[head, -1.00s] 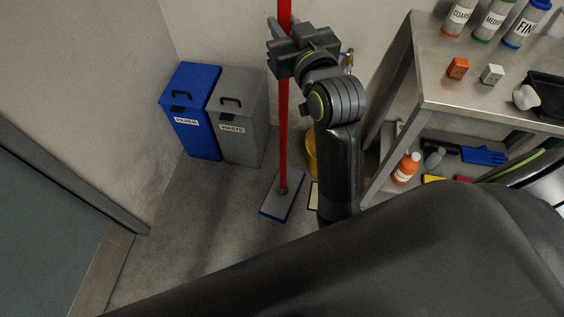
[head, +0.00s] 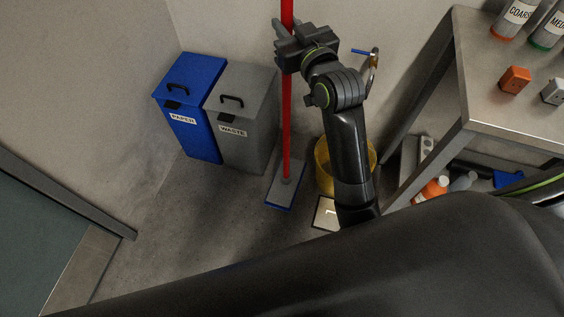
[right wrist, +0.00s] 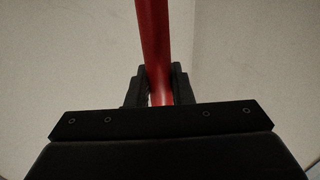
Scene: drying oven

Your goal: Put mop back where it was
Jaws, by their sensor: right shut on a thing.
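The mop (head: 287,130) has a red pole and a flat grey head with a blue edge. It stands nearly upright in the head view, its head low over or on the floor; I cannot tell whether it touches. My right gripper (head: 283,40) is shut on the upper part of the red pole. In the right wrist view the pole (right wrist: 153,45) runs up between the two dark fingers (right wrist: 158,88). My left gripper is not in view.
A blue paper bin (head: 190,75) and a grey waste bin (head: 243,85) stand left of the mop. A yellow bucket (head: 325,168) is right of it, behind my arm. A metal table (head: 480,100) is at the right. A hook (head: 362,52) is on the wall.

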